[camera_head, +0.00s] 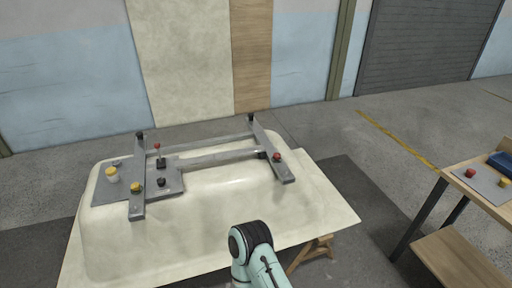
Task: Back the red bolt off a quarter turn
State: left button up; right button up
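A pale upturned bathtub shell (312,208) carries a grey metal frame (205,157) of crossed bars. A smaller red ball (157,146) tops a thin stem on the grey plate (168,183) at the left. The picture is too small to show the red bolt's thread or turn angle. Neither gripper shows. One of my pale green arm links with a black joint enters at the bottom centre, apart from the red pieces.
Yellow knobs (136,187) and black knobs (262,155) stand on the frame and plate. A wooden side table (476,200) at the right holds a grey board with another red knob (470,172) and a blue item (502,162). Open floor lies between shell and table.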

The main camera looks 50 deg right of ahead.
aim_at(277, 156)
jog(key=l+u, duration=0.15)
jog(key=l, duration=0.2)
jog(key=k+l+u, duration=0.15)
jog(key=l, duration=0.2)
jog(key=l+u, duration=0.2)
jog(key=k+l, duration=0.15)
jog(key=l, duration=0.25)
jog(key=k+l+u, duration=0.1)
jog(key=l, duration=0.25)
jog(key=k+l, duration=0.2)
jog(key=l, duration=0.15)
